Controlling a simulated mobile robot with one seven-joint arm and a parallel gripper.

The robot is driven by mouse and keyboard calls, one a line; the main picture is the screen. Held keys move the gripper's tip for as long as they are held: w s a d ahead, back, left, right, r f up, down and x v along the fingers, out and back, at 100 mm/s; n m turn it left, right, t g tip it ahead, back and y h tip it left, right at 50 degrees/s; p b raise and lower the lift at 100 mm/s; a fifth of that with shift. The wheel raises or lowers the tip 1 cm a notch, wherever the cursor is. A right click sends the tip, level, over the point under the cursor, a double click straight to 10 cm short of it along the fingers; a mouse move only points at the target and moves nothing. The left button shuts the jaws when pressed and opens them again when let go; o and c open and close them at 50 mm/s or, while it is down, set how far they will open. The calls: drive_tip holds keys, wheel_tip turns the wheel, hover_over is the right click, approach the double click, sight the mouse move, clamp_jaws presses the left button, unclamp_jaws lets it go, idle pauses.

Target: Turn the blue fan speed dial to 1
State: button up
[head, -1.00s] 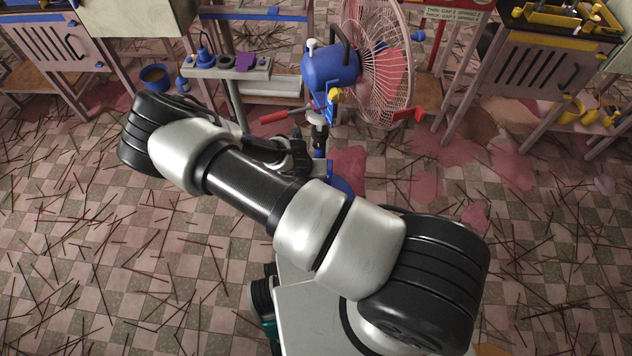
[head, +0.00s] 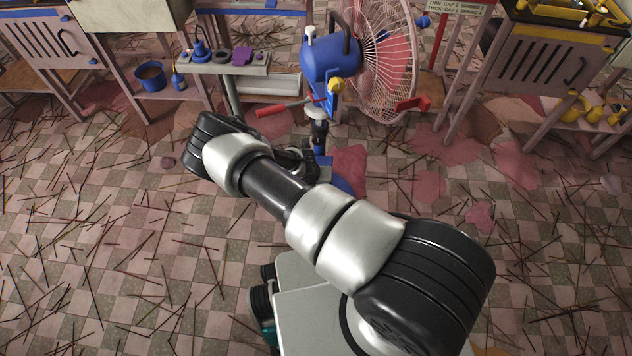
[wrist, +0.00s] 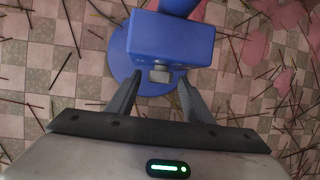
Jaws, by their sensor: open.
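The fan has a blue motor housing (head: 328,60) and a pale wire cage (head: 385,60) at the top centre of the head view. In the wrist view, a blue control box (wrist: 172,38) on the fan's stand carries a small grey dial (wrist: 160,73) on its near face. The round blue base (wrist: 118,62) lies below the box. My gripper (wrist: 156,94) is open, with one finger to each side of the dial and just short of it. The fingers do not appear to touch it. The dial's setting cannot be read. In the head view, my arm partly hides the stand.
A red lever (head: 284,107) sticks out left from the fan stand. A grey stand with small parts (head: 225,64) is at the left, near a blue bucket (head: 151,76). Workbenches line the back. The tiled floor is littered with thin sticks.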

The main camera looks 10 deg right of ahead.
drive_tip(key=c, duration=1)
drive_tip(key=shift+c, duration=0.2)
drive_tip(key=shift+s+d+f+m+t+y+p, duration=0.1)
drive_tip(key=shift+d+m+t+y+p, duration=0.25)
drive_tip(key=shift+y, duration=0.8)
drive_tip(key=shift+s+d+m+t+y+p, duration=0.15)
drive_tip(key=shift+t+y, duration=0.3)
drive_tip(key=shift+y, duration=0.65)
drive_tip(key=shift+w+d+f+m+t+y+p, duration=0.1)
drive_tip(key=shift+d+m+t+y+p, duration=0.2)
drive_tip(key=shift+y, duration=0.85)
drive_tip(key=shift+s+a, duration=0.1)
drive_tip(key=shift+a, duration=0.05)
